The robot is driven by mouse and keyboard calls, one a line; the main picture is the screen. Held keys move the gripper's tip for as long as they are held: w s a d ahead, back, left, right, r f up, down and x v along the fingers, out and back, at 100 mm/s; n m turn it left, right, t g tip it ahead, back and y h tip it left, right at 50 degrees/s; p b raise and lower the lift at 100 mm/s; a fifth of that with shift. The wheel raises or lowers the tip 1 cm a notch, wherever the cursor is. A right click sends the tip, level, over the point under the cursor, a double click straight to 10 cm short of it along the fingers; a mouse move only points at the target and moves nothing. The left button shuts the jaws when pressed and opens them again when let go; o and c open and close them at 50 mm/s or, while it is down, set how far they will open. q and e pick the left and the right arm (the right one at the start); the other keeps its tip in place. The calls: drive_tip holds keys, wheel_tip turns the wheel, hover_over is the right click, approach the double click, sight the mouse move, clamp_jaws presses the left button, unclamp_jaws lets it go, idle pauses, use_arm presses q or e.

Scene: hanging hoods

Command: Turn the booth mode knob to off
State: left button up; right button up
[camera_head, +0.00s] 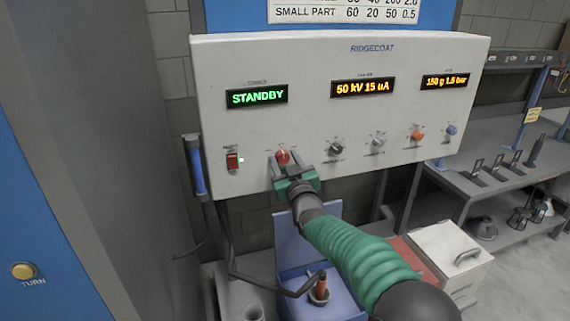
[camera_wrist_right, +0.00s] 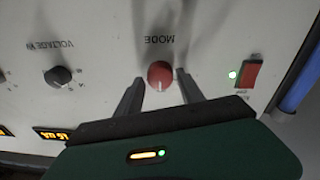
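The red mode knob (camera_head: 283,157) is on the front of the pale Ridgecoat panel (camera_head: 300,105), below the green STANDBY display (camera_head: 257,96). The upside-down right wrist view shows the knob (camera_wrist_right: 160,75) under the word MODE, its pale mark towards the gripper body. My right gripper (camera_head: 287,166) is at the knob. Its two dark fingers lie one on each side of it, with a visible gap on both sides in the wrist view. The gripper is open and holds nothing. My left gripper is not in view.
A red rocker switch (camera_head: 232,161) with a lit green light is left of the knob. A dark voltage knob (camera_head: 335,147) and several other knobs are to the right. A blue box (camera_head: 345,302) stands below the panel. Grey shelving (camera_head: 495,185) is at the right.

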drive_tip(key=shift+o, duration=0.9)
drive_tip(key=shift+f, duration=0.25)
drive_tip(key=shift+s, duration=0.15)
drive_tip(key=b+v, duration=0.3)
drive_tip(key=v, duration=1.3)
drive_tip(key=shift+s+b, duration=0.15)
drive_tip(key=shift+b, duration=0.25)
